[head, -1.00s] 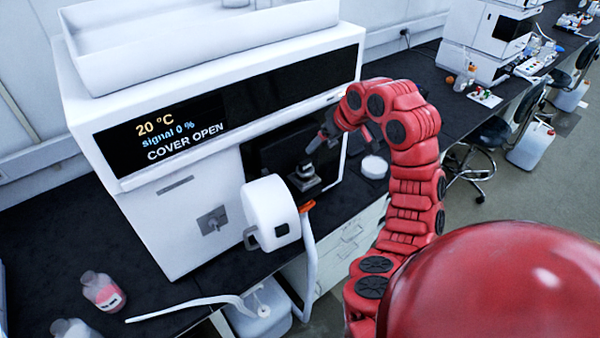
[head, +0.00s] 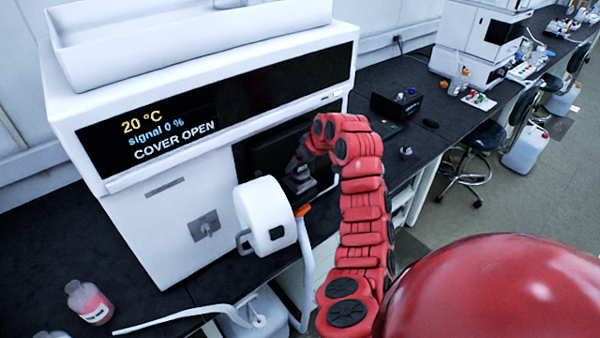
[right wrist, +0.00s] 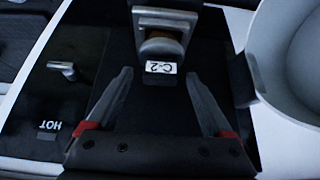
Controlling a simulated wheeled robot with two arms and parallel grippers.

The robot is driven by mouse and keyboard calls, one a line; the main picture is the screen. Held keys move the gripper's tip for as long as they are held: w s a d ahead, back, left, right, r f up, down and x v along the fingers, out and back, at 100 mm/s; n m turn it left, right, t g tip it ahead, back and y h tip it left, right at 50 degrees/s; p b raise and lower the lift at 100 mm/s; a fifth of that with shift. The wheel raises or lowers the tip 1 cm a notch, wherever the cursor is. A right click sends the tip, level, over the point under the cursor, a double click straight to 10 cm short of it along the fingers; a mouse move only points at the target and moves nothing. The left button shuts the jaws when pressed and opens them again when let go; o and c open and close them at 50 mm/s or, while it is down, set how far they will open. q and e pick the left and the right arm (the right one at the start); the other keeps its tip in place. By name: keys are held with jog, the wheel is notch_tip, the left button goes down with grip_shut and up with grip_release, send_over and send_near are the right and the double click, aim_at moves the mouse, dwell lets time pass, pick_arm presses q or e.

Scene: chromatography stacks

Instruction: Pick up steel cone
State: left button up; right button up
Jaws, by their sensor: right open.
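My right gripper (head: 298,176) reaches into the dark open bay of the white instrument. In the right wrist view its fingers (right wrist: 160,80) are apart, with nothing held between them. Just beyond the fingertips is a metal mount with a rounded, brownish-steel piece (right wrist: 161,46) and a tag reading C-2 (right wrist: 161,67). This may be the steel cone; its shape is not clear. In the head view a grey metal block (head: 300,186) shows under the gripper, partly hidden by it. My left gripper is not in view.
The white instrument (head: 150,225) reads COVER OPEN. Its round white cover (head: 265,212) stands close beside the gripper. A black box (head: 396,105) and a small grey object (head: 405,151) are on the bench, right.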

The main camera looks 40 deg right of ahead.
jog(key=shift+w+f, duration=0.2)
jog(key=shift+f, duration=0.2)
grip_shut()
jog(key=shift+r, duration=0.1)
